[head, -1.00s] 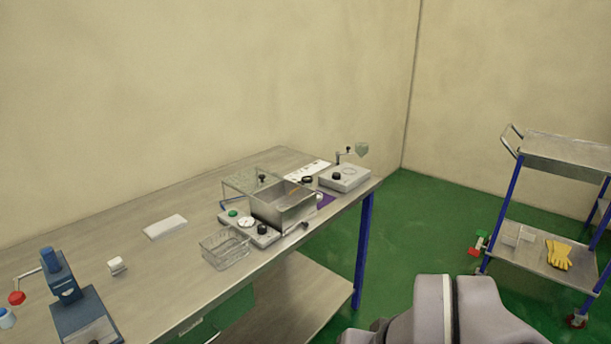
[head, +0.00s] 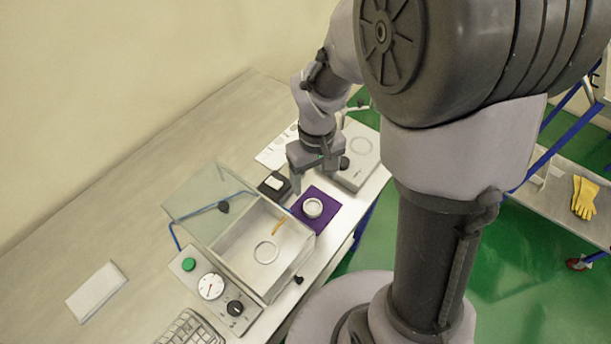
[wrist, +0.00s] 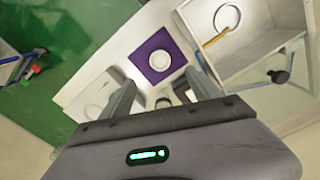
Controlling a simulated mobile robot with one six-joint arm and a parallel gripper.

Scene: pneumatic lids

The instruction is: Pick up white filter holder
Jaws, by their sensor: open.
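The white filter holder (head: 313,207), a small round ring-like piece, lies on a purple mat (head: 326,194) at the table's right side. In the wrist view the filter holder (wrist: 160,61) shows on the mat (wrist: 143,50), just beyond the fingertips. My gripper (head: 311,178) is open and empty. It is above the table, up and behind the mat in the head view, apart from the holder. In the wrist view its two fingers (wrist: 163,88) point towards the holder, with nothing between them.
An open metal box (head: 225,245) with a raised clear lid (head: 207,203) stands left of the mat; a ring lies inside. A small black block (head: 272,188) is close to the gripper. A grey device (head: 358,172) stands right. The table's left part is mostly clear.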

